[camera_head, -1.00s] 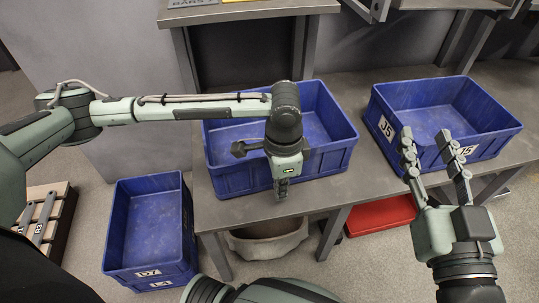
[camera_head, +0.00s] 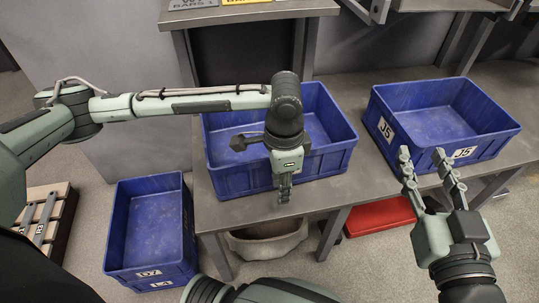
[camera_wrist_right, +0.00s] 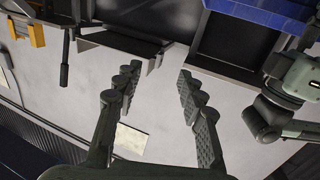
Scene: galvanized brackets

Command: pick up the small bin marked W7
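No bin with a readable W7 marking shows. In the head view a blue bin (camera_head: 235,182) stands on the grey table behind my left gripper (camera_head: 284,192); no marking is readable on it. My left gripper points down in front of that bin; its fingers overlap from this angle, so their opening is unclear. My right gripper (camera_head: 422,158) is open and empty, in front of the blue bin marked J5 (camera_head: 487,148). In the right wrist view my right gripper (camera_wrist_right: 158,90) has its fingers apart with nothing between them.
A blue bin marked D7 and L4 (camera_head: 150,225) stands on the floor at the left. The grey table (camera_head: 330,190) has a clear strip along its front edge. Under it are a red bin (camera_head: 380,216) and a pale container (camera_head: 268,244). A pallet with metal parts (camera_head: 45,225) lies far left.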

